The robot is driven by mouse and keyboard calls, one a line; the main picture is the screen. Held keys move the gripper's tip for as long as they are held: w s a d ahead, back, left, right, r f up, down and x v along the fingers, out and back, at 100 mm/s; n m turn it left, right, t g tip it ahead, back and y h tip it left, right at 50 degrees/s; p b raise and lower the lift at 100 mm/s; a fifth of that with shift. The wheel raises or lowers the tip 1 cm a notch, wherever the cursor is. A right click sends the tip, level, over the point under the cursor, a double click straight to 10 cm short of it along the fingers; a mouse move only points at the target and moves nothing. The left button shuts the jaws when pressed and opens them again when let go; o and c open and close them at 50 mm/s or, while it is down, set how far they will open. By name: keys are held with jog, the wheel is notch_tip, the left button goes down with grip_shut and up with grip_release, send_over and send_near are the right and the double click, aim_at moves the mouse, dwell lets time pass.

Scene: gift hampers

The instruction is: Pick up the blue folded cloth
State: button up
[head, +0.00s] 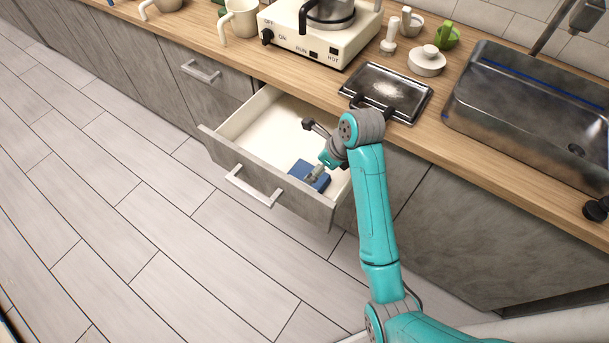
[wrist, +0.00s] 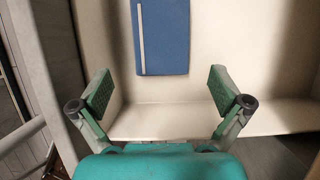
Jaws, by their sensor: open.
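The blue folded cloth (head: 310,174) lies flat in the open drawer (head: 240,122), toward the drawer's right end. In the wrist view the cloth (wrist: 166,38) is a blue rectangle with a pale stripe along its left part, lying on the cream drawer floor. My gripper (head: 317,173) is above the cloth in the head view and hides part of it. In the wrist view my gripper (wrist: 158,88) is open and empty, its green-padded fingers wide apart. The cloth lies ahead of the fingers and does not appear to be between them.
The drawer's front panel (head: 258,178) and walls surround the cloth closely. Above is the wooden counter (head: 240,52) with a tray (head: 387,92), a hot plate (head: 318,35) and a sink (head: 530,110). The rest of the drawer floor looks empty.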

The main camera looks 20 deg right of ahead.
jog(key=x, duration=0.3)
jog(key=shift+x, duration=2.65)
jog(key=shift+s+d+f, duration=0.1)
jog(key=shift+s+d, duration=0.05)
jog(key=shift+d, duration=0.05)
jog(key=c, duration=0.8)
